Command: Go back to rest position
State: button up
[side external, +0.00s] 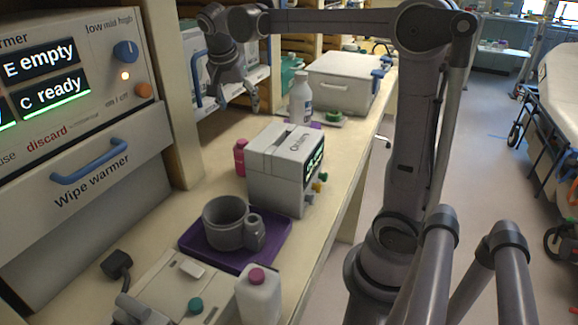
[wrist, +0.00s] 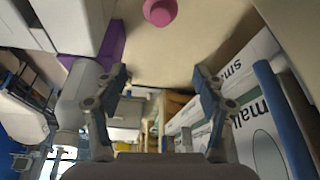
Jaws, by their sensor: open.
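My gripper (side external: 240,100) is over the back part of the counter, close to the shelf with the boxes, with my arm reaching across from the right. In the wrist view my gripper (wrist: 160,78) has its two fingers spread apart, with nothing between them. A white bottle (side external: 301,100) stands on the counter to the right of my gripper, apart from it. It looks like the pale bottle left of the fingers in the wrist view (wrist: 78,95).
A pink bottle (side external: 240,157) stands beside a grey device (side external: 287,165). A grey mug (side external: 229,226) sits on a purple mat (side external: 271,249). A lidded white box (side external: 341,84) is behind. The floor aisle (side external: 480,200) is open.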

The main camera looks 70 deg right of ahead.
notch_tip(320, 180, up, 6)
jog(key=s+d, duration=0.3)
jog(key=d, duration=0.5)
jog(key=s+d+m, duration=0.1)
jog(key=s+d, duration=0.2)
jog(key=d, duration=0.5)
jog(key=shift+d+f, duration=0.15)
jog(key=shift+f, duration=0.1)
jog(key=w+a, duration=0.3)
jog(key=a, duration=0.5)
jog(key=w+a+f+n, duration=0.1)
jog(key=w+a, duration=0.2)
jog(key=a, duration=0.5)
jog(key=shift+a+f, duration=0.15)
jog(key=shift+f, duration=0.05)
jog(key=shift+r, duration=0.15)
